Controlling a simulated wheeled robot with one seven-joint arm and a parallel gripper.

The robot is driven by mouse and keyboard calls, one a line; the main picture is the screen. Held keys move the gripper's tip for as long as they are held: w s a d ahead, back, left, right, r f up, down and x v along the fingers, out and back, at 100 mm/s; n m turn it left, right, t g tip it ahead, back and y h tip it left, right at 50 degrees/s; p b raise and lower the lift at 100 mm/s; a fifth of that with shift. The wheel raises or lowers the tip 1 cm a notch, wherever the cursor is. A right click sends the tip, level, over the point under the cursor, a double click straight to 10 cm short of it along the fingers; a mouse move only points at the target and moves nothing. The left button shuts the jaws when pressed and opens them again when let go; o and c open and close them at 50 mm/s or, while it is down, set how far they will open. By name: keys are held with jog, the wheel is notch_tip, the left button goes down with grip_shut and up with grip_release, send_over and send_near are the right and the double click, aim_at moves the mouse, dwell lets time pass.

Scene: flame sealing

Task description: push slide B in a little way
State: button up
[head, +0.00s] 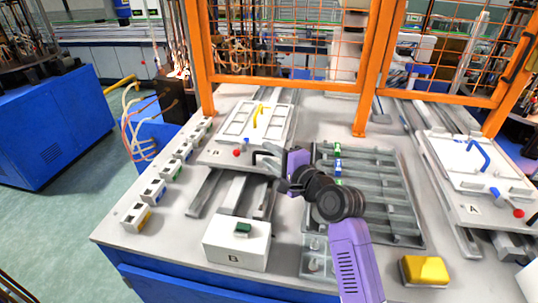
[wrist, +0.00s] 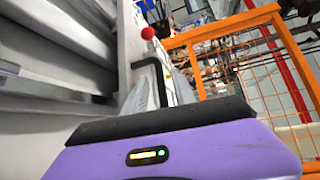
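Slide B is the white plate (head: 222,158) on rails at the left of the bench, with a yellow handle (head: 258,116) on top and a red knob (head: 237,153) at its front. In the wrist view the red knob (wrist: 148,33) shows above a black bar handle (wrist: 150,66). My gripper (head: 262,160) is at the slide's front right edge, beside the handle. Contact cannot be made out. The purple gripper body (wrist: 180,150) fills the bottom of the wrist view, and its finger gap is not clear.
A white box marked B (head: 235,248) with a green button stands in front of the rails. A grey slotted tray (head: 412,225) lies right of them. Slide A (head: 480,180) is at the far right, near a yellow block (head: 425,270). An orange mesh fence (head: 365,85) stands behind.

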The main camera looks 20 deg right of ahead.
jog(key=v, duration=0.7)
jog(key=shift+b, duration=0.4)
